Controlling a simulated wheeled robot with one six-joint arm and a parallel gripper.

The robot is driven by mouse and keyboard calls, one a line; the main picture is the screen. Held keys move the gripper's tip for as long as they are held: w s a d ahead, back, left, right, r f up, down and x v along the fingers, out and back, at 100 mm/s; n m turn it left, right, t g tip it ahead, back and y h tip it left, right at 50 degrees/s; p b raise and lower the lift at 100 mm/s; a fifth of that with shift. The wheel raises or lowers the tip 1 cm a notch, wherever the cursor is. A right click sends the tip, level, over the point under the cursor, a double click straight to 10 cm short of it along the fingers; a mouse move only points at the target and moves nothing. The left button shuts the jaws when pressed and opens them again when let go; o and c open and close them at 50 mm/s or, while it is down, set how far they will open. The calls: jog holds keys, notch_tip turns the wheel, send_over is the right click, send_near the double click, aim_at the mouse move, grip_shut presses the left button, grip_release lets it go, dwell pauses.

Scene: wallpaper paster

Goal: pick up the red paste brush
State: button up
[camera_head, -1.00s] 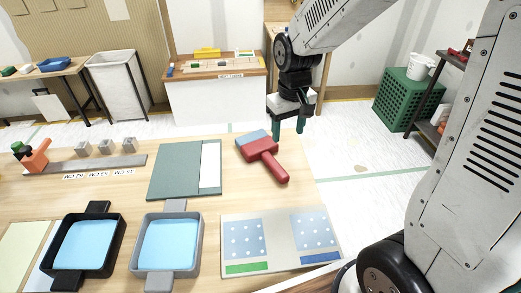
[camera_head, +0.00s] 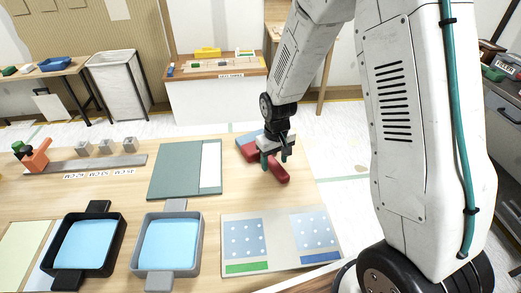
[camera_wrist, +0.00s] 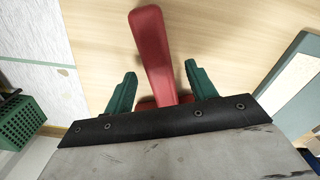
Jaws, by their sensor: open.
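The red paste brush (camera_head: 279,173) lies on the wooden table near its right edge, its handle pointing toward the front right and its head with a blue edge toward the back left. My gripper (camera_head: 274,160) is over the brush and hides part of its head and handle. In the wrist view, my gripper (camera_wrist: 160,85) is open, with one green finger on each side of the red brush (camera_wrist: 153,50). Neither finger appears to touch the handle. The brush head is mostly hidden behind my gripper's body. The exact height above the table is hard to tell.
A green board with a white strip (camera_head: 187,168) lies left of the brush. A dotted sample panel (camera_head: 280,262) lies in front. A grey tray (camera_head: 196,265) and a black tray (camera_head: 118,250) with light blue contents stand at the front left. The table's right edge is close to the brush.

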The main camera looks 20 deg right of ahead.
jog(key=shift+f, duration=0.25)
jog(key=c, duration=1.2)
jog(key=shift+o, duration=0.2)
jog(key=shift+r, duration=0.1)
